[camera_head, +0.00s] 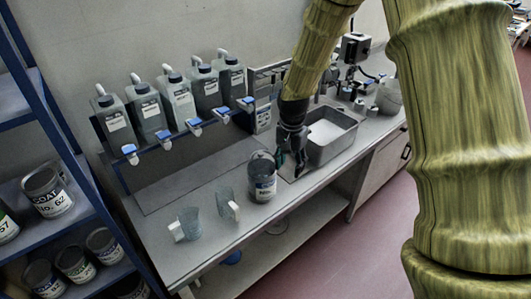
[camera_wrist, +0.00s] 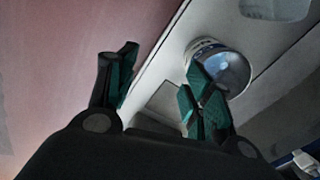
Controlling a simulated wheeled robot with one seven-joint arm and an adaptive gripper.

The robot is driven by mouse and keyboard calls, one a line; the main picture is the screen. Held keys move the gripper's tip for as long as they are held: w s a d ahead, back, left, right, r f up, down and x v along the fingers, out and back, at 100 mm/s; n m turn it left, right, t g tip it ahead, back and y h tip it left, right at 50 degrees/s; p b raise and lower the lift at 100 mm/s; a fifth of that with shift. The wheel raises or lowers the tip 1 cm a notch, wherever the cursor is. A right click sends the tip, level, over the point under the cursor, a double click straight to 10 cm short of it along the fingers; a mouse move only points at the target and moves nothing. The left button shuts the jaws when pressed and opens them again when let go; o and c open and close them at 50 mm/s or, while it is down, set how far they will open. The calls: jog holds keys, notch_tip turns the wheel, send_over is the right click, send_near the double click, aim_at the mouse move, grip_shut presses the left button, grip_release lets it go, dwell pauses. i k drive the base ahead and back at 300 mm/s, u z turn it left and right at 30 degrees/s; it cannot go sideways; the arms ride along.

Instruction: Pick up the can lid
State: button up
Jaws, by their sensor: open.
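My gripper (camera_head: 291,150) reaches down over the workbench, just right of a grey metal can (camera_head: 263,180) with a blue-and-white label. In the wrist view my gripper (camera_wrist: 157,82) has its two dark green fingers spread apart with nothing held between them. The can (camera_wrist: 228,70) shows there beside the right finger, which overlaps part of it. I cannot clearly make out a separate can lid in either view. A flat grey square piece (camera_wrist: 167,104) lies on the bench between and beyond the fingers.
A metal basin (camera_head: 333,136) stands right of my gripper. Several bottles (camera_head: 178,98) line the wall rack. A blue shelf with paint cans (camera_head: 48,192) is at the left. The bench front edge is near the gripper.

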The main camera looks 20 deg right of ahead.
aim_at(263, 154)
jog(key=i, duration=0.95)
jog(key=u, duration=0.05)
